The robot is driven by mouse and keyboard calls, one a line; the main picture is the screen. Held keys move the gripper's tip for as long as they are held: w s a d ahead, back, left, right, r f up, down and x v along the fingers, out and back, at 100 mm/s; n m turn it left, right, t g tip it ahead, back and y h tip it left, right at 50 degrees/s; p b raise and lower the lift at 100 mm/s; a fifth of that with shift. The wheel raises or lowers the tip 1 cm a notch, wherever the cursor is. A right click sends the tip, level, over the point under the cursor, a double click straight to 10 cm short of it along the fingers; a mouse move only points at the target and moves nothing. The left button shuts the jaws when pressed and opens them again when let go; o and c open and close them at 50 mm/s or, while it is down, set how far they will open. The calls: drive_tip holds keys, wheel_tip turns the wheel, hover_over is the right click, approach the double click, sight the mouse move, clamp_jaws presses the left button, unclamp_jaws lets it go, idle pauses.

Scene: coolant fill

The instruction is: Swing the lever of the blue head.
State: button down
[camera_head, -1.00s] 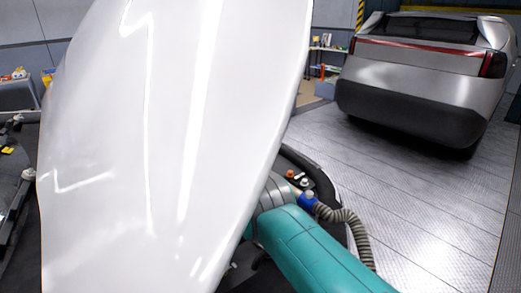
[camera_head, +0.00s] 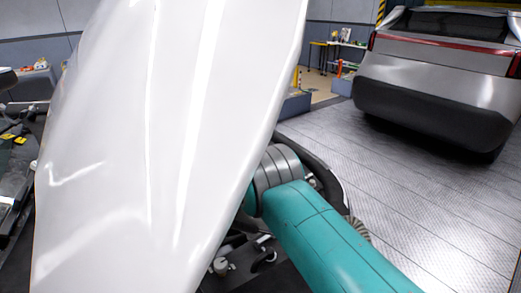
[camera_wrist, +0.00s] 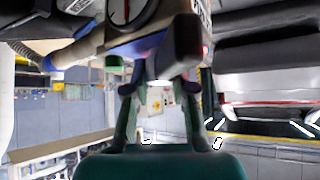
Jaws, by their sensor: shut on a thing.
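In the wrist view, which looks turned over, my gripper (camera_wrist: 158,82) has its two teal fingers closed on a dark purplish lever (camera_wrist: 181,48). A ribbed hose (camera_wrist: 28,56) joins that collar. In the head view my teal arm reaches behind the raised white hood (camera_head: 165,130). The hood and arm hide my gripper and the head there; only a bit of hose (camera_head: 359,229) shows.
The white hood fills the left and middle of the head view, close to my arm. Dark engine bay parts (camera_head: 222,266) lie below its edge. A silver car (camera_head: 435,85) stands at the right. The metal floor (camera_head: 420,190) between is clear.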

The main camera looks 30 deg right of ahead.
drive_tip(key=shift+s+f, duration=0.1)
drive_tip(key=shift+f, duration=0.05)
drive_tip(key=c, duration=0.9)
unclamp_jaws()
drive_tip(key=shift+d, duration=0.15)
